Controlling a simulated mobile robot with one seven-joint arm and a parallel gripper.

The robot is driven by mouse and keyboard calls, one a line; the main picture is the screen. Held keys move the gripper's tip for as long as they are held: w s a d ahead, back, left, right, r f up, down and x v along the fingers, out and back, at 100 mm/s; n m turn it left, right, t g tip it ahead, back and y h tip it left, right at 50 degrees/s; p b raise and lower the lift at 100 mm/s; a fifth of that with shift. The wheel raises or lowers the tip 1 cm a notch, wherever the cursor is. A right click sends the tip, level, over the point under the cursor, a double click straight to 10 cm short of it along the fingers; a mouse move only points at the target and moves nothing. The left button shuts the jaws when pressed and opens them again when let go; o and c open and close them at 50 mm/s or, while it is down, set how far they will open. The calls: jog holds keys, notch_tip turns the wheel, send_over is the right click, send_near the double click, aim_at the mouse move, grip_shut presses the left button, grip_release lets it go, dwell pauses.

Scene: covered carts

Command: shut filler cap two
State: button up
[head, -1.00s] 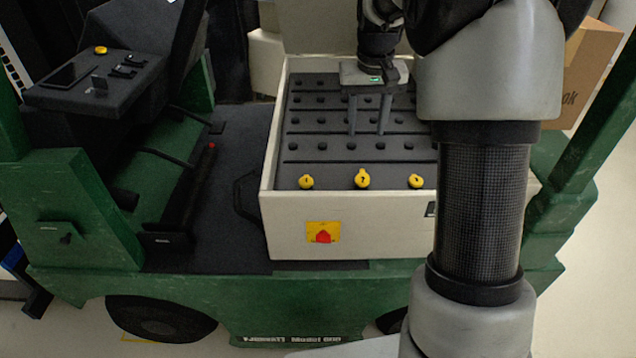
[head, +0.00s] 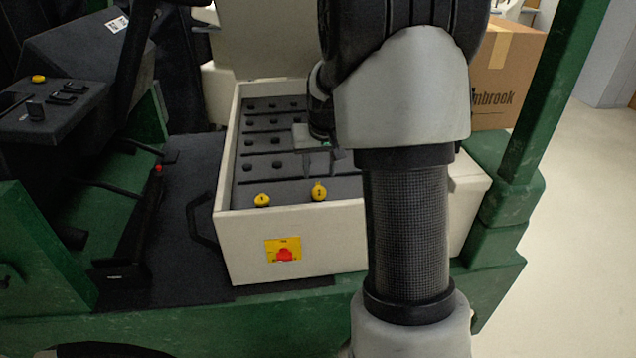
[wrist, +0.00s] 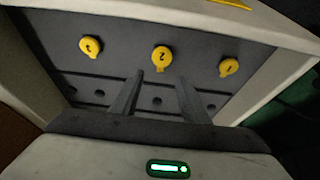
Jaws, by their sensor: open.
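Filler cap two (head: 319,191) is the yellow round cap marked 2 near the front edge of the battery box (head: 330,243). It also shows at the middle of the row in the wrist view (wrist: 161,58). In the head view it seems to stand a little taller than cap one; its exact lid angle is unclear. My gripper (head: 320,172) is open and empty, its two fingers pointing down just behind cap two. In the wrist view the fingertips (wrist: 158,80) are spread either side of the cap's line, apart from it.
Cap one (head: 262,200) sits left of cap two; cap three (wrist: 90,46) shows in the wrist view but my arm hides it in the head view. A cardboard box (head: 505,80) stands behind right.

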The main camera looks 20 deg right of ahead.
aim_at(319, 185)
jog(key=x, duration=0.5)
jog(key=shift+d+f+b, duration=0.1)
jog(key=shift+f+b, duration=0.15)
jog(key=shift+b, duration=0.05)
jog(key=c, duration=1)
jog(key=shift+o, duration=0.2)
jog(key=shift+r, duration=0.1)
jog(key=shift+w+p, duration=0.1)
jog(key=shift+p, duration=0.3)
